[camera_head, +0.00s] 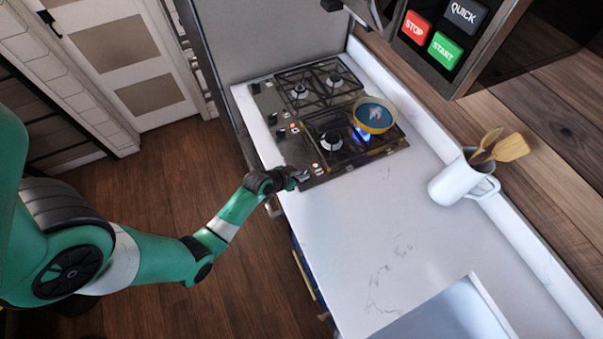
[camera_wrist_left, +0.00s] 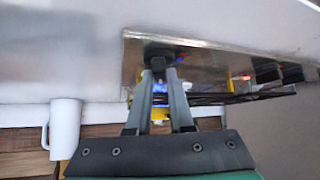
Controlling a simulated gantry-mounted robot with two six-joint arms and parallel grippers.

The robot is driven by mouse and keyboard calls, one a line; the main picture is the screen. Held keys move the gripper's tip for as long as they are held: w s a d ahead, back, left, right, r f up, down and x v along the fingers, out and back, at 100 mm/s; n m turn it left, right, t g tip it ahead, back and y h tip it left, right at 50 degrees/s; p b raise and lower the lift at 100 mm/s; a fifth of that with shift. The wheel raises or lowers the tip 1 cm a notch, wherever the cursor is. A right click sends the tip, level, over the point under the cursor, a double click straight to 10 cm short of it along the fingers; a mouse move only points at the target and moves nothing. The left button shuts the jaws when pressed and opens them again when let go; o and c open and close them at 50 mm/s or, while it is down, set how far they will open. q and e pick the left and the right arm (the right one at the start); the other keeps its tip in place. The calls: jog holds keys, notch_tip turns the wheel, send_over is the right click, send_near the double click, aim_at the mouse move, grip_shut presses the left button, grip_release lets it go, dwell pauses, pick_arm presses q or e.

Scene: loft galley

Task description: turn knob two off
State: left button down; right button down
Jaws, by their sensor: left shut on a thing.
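The gas hob (camera_head: 338,161) has a row of black knobs (camera_head: 281,133) along its left edge. My left gripper (camera_head: 300,176) is at the hob's near left corner, on the knob nearest me. In the left wrist view this dark round knob (camera_wrist_left: 158,50) sits between the tips of the gripper (camera_wrist_left: 164,74), which is shut on it. No number shows on the knob. A red light (camera_head: 315,165) glows beside it. A blue flame (camera_head: 361,134) burns under a yellow pan (camera_head: 374,116) on a right-hand burner. My right gripper is not in view.
A white jug (camera_head: 458,184) with wooden utensils stands on the right of the white counter (camera_head: 370,215). It also shows in the left wrist view (camera_wrist_left: 65,128). A panel with STOP and START buttons (camera_head: 443,49) overhangs at upper right. The counter's middle is clear.

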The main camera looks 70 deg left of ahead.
pick_arm(q)
jog(key=shift+a+m+h, duration=0.15)
jog(key=shift+m+h, duration=0.35)
jog(key=shift+m, duration=0.2)
jog(key=shift+m+t+h, duration=0.3)
jog(key=shift+m, duration=0.1)
jog(key=shift+r+m+h+p, duration=0.15)
jog(key=shift+m+h+p, duration=0.45)
jog(key=shift+m, duration=0.1)
jog(key=shift+m+p, duration=0.3)
jog(key=c, duration=0.8)
grip_release()
